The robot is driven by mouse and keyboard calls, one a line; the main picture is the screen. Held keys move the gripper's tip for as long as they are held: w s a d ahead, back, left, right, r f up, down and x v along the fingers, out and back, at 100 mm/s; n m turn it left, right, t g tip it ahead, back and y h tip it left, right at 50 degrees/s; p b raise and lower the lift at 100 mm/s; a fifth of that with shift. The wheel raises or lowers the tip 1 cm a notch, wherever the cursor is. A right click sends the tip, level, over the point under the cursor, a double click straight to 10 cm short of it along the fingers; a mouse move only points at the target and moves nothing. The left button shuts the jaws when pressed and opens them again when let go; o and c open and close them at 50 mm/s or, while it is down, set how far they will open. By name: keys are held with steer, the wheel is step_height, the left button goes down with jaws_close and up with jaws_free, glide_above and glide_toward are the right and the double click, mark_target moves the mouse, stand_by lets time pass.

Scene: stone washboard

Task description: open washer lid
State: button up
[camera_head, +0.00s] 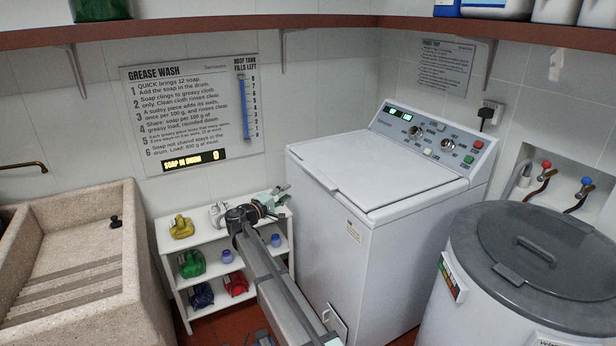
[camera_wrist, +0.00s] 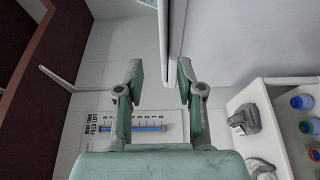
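The white top-loading washer (camera_head: 340,240) stands right of centre in the head view. Its flat lid (camera_head: 375,170) is down and looks closed. My gripper (camera_head: 281,196) is at the left side of the washer, near the front left of the lid and above the white shelf. In the wrist view my gripper (camera_wrist: 160,78) is open, with its two green-grey fingers apart and nothing held. A thin pale edge of the washer (camera_wrist: 175,35) runs down to just beyond the gap between the fingers. I cannot tell whether a finger touches it.
A stone washboard sink (camera_head: 75,240) is at the far left. A round tub with a grey lid (camera_head: 535,255) stands at the right. A red-brown wall shelf (camera_head: 230,28) runs above.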

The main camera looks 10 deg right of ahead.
mark_target(314, 176)
steer(key=p+x, duration=0.3)
steer(key=x, duration=1.3)
steer(key=shift+w+d+f, duration=0.1)
steer(key=shift+w+d, duration=0.05)
steer(key=shift+w, duration=0.05)
jaws_close()
